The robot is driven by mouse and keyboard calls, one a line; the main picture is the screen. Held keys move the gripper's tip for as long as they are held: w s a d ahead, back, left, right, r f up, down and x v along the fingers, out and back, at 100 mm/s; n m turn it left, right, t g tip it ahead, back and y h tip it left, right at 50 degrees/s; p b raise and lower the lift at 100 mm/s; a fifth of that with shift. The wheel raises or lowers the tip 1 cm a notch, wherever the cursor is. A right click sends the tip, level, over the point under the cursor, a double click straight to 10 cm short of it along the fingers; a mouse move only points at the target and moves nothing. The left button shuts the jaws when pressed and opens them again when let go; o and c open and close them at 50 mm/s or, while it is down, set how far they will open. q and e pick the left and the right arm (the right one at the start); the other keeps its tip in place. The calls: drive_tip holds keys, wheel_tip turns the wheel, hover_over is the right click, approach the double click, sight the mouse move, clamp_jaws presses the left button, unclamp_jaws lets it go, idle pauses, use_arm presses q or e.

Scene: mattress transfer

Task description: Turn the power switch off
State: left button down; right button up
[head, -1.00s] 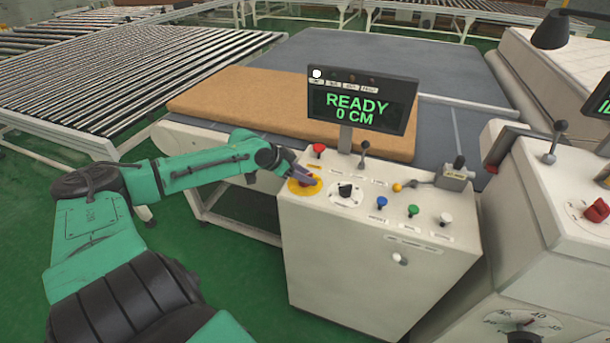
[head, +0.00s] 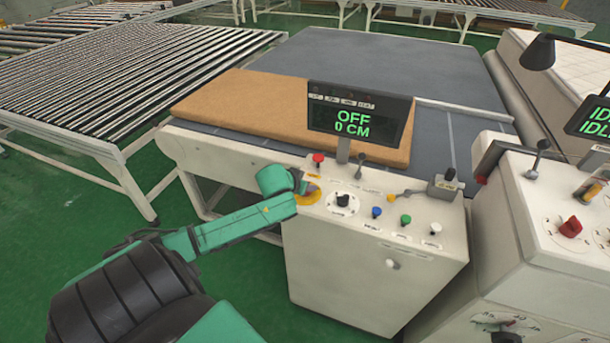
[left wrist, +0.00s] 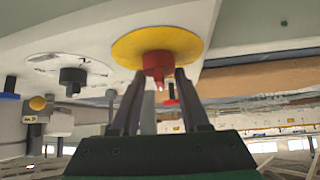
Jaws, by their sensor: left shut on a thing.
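The power switch is a red knob (left wrist: 157,65) on a round yellow plate (left wrist: 185,42), seen close in the left wrist view. In the head view the yellow plate (head: 308,197) is at the left edge of the white control console (head: 340,270), and the arm hides most of the knob. My left gripper (left wrist: 160,75) is shut on the red knob, one finger on each side. The display (head: 358,120) above the console reads "OFF" and "0 CM". My right gripper is not in view.
A black selector knob (head: 343,200), a red button (head: 318,158) and blue, green and white buttons share the console top. A brown mattress (head: 240,105) lies on the grey table behind. A second console (head: 570,260) stands close on the right.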

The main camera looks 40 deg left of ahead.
use_arm(q)
drive_tip(key=n+y, duration=0.2)
drive_tip(key=n, duration=0.1)
drive_tip(key=shift+d+f+g, duration=0.15)
drive_tip(key=shift+g, duration=0.15)
drive_tip(key=shift+n+g+y, duration=0.4)
drive_tip(key=shift+n+y, duration=0.2)
drive_tip(key=shift+n, duration=0.3)
drive_tip(key=n+g+y, duration=0.1)
drive_tip(key=n, duration=0.1)
drive_tip(key=shift+f+n+g+y, duration=0.15)
drive_tip(key=shift+n+g+y, duration=0.15)
drive_tip(key=shift+s+n+g+y+b, duration=0.1)
drive_tip(key=shift+n+g+y+b, duration=0.75)
drive_tip(key=shift+n, duration=0.65)
drive_tip(key=shift+c, duration=2.2)
unclamp_jaws()
